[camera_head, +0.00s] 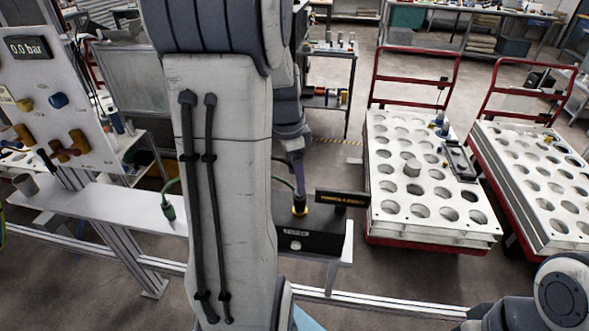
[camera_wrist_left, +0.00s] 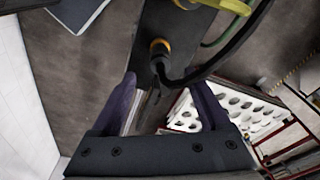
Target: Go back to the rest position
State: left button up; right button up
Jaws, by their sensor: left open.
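My left arm comes down across the middle of the head view and covers part of the bench. My left gripper (camera_head: 298,172) shows just past its edge, with purple fingers above a black connector with a yellow ring (camera_head: 299,206). In the left wrist view my gripper (camera_wrist_left: 165,88) is open, its two purple fingers apart with nothing held between them. The yellow-ringed connector (camera_wrist_left: 160,47) with its black cable lies beyond the fingertips, apart from them. Part of my right arm shows at the lower right of the head view; its gripper is out of view.
A black box (camera_head: 320,243) sits on the white bench (camera_head: 120,205). A panel (camera_head: 45,75) reading 0.0 bar stands at the left. A green-bodied connector (camera_head: 168,208) hangs at the bench. Two red carts with white perforated tops (camera_head: 400,225) stand right, with bare floor around.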

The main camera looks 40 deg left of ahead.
pick_arm(q)
jog(key=shift+s+a+r, duration=0.1)
jog(key=shift+r, duration=0.95)
jog(key=s+d, duration=0.1)
jog(key=d, duration=1.8)
jog(key=s+d+f+g, duration=0.1)
jog(key=s+d, duration=1.1)
jog(key=s, duration=0.2)
jog(key=shift+d+f+m, duration=0.25)
jog(key=shift+m, duration=0.15)
